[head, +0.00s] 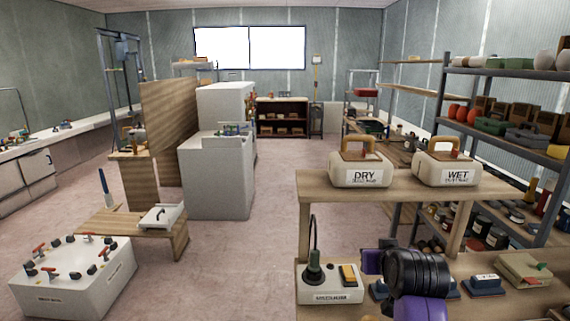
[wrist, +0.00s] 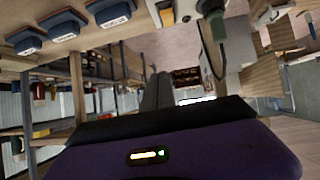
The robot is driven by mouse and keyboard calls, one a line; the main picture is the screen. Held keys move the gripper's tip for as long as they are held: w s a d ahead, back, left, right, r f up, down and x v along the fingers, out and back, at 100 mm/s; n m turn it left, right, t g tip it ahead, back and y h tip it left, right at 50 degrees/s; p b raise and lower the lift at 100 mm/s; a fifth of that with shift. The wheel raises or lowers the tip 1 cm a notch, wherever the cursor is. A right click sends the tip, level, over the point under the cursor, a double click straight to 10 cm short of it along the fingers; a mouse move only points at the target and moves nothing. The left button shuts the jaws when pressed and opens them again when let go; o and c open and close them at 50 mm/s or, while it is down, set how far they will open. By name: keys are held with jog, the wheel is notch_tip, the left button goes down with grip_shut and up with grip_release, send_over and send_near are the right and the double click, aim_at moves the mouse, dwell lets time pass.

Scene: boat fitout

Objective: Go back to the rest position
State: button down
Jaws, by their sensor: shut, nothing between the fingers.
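My gripper (wrist: 157,76) shows in the wrist view as two dark grey fingers lying together above the purple and black body, shut with nothing between them. In the head view my dark wrist and purple arm parts are in front of the workbench (head: 500,301) at the lower right; the fingertips cannot be made out there. My arm hides part of the bench top.
A white switch box (head: 330,295) with a cable and several blue labelled blocks (head: 487,284) sit close around my arm. The DRY case (head: 360,175) and WET case (head: 447,173) stand on the raised shelf (head: 400,205). Open floor (head: 245,250) lies left.

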jog(key=s+f+t, duration=0.1)
jog(key=s+f, duration=0.2)
jog(key=s, duration=1.5)
jog(key=s+a+f+t+b, duration=0.1)
jog(key=s+f, duration=0.2)
jog(key=s, duration=1.6)
jog(key=s+a+f+t+y, duration=0.1)
jog(key=s+f, duration=0.2)
jog(key=s, duration=1.5)
jog(key=shift+s+a+f+n+b, duration=0.15)
jog(key=shift+s+f+n+b, duration=0.05)
jog(key=shift+n+b, duration=0.15)
